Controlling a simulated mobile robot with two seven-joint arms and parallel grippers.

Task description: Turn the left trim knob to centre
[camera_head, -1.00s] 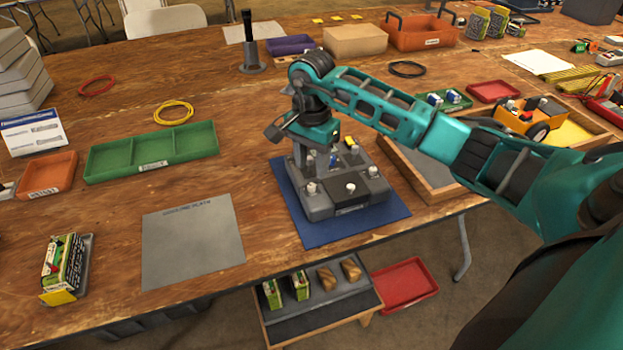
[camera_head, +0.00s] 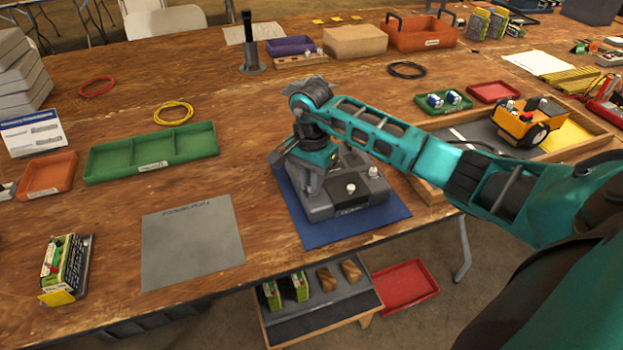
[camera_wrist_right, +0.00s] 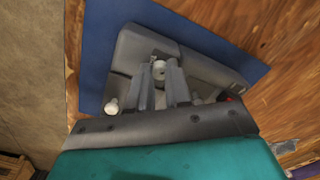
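The grey control box (camera_head: 335,206) sits on a blue mat (camera_head: 345,232) near the table's front edge. My right gripper (camera_head: 311,192) points down over the box's left part and hides the left trim knob in the head view. In the right wrist view, a pale knob (camera_wrist_right: 159,68), seemingly the left trim knob, lies between the fingertips of my right gripper (camera_wrist_right: 160,76). The fingers look apart, with a gap beside the knob; contact cannot be made out. Another white knob (camera_head: 350,188) stands at the box's front middle, also in the wrist view (camera_wrist_right: 112,106). My left gripper is out of view.
A grey plate (camera_head: 192,240) lies left of the mat, and a green tray (camera_head: 150,155) is behind it. A wooden tray with an orange toy vehicle (camera_head: 528,120) stands to the right. A low shelf (camera_head: 315,312) is below the table edge.

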